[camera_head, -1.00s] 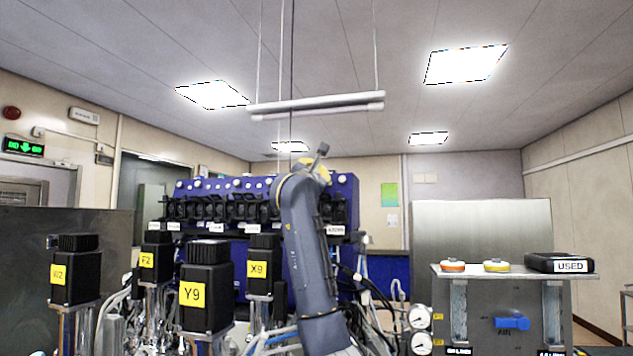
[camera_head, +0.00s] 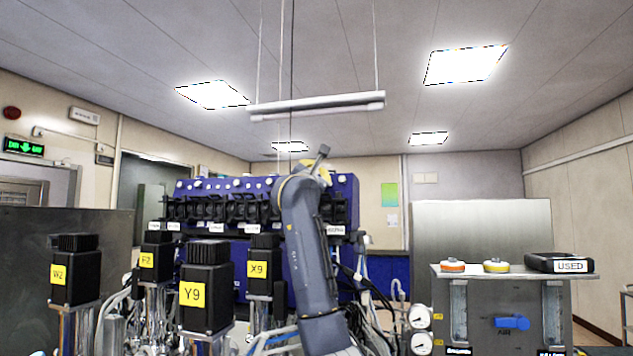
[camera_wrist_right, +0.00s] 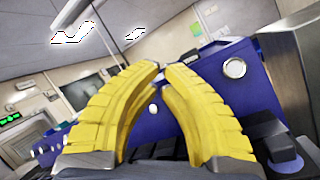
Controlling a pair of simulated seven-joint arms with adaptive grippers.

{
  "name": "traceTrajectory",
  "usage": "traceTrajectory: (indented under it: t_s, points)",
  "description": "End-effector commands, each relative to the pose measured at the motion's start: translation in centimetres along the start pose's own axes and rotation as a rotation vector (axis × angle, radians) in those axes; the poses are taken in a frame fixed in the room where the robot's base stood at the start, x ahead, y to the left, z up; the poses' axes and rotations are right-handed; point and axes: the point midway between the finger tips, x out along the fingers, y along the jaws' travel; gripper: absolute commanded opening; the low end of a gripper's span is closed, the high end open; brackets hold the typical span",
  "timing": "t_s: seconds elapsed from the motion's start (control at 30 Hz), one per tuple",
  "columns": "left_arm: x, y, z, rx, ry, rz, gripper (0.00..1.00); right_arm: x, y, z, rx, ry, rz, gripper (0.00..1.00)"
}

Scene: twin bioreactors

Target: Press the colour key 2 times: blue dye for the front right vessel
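The blue pump cabinet (camera_head: 352,190) stands behind the vessels, with a row of black pump heads (camera_head: 212,209) and small round buttons along its sloped top. My right gripper (camera_head: 318,170) is at its right part, partly hidden by my own arm. In the right wrist view its yellow fingers (camera_wrist_right: 160,72) converge, tips nearly together, with nothing between them. A round white button (camera_wrist_right: 235,68) shows on the blue face right of the tips. I cannot tell a colour key or contact. The vessel top labelled Y9 (camera_head: 206,296) is nearest in front. My left gripper is out of view.
Vessel tops W2 (camera_head: 75,270), FZ (camera_head: 155,262) and X9 (camera_head: 263,268) stand around Y9, with tubes between. A steel stand (camera_head: 480,320) at right carries a black USED tray (camera_head: 560,262) and two round caps. A lamp bar hangs above.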

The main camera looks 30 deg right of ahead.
Motion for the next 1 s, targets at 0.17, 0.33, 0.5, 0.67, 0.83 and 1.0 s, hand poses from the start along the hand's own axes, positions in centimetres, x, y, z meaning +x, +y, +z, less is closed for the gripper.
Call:
traceTrajectory:
  t_s: [0.17,0.33,0.5,0.67,0.83,1.0]
  points:
    - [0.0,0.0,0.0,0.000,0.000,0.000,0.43,0.0,0.0,0.0,0.000,0.001,0.000,0.00]
    - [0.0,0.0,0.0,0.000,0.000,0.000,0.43,-0.4,0.2,0.1,0.001,0.001,0.000,0.00]
    - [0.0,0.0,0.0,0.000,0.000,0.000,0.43,-1.0,0.6,0.5,0.001,0.000,0.001,0.00]
    - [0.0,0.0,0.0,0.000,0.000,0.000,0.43,-1.6,0.8,0.8,0.001,0.000,0.000,0.00]
    - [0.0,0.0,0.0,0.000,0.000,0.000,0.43,-1.7,0.9,0.9,0.000,0.000,0.000,0.00]
    - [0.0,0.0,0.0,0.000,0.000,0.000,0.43,-1.7,0.9,0.9,0.000,0.000,0.000,0.00]
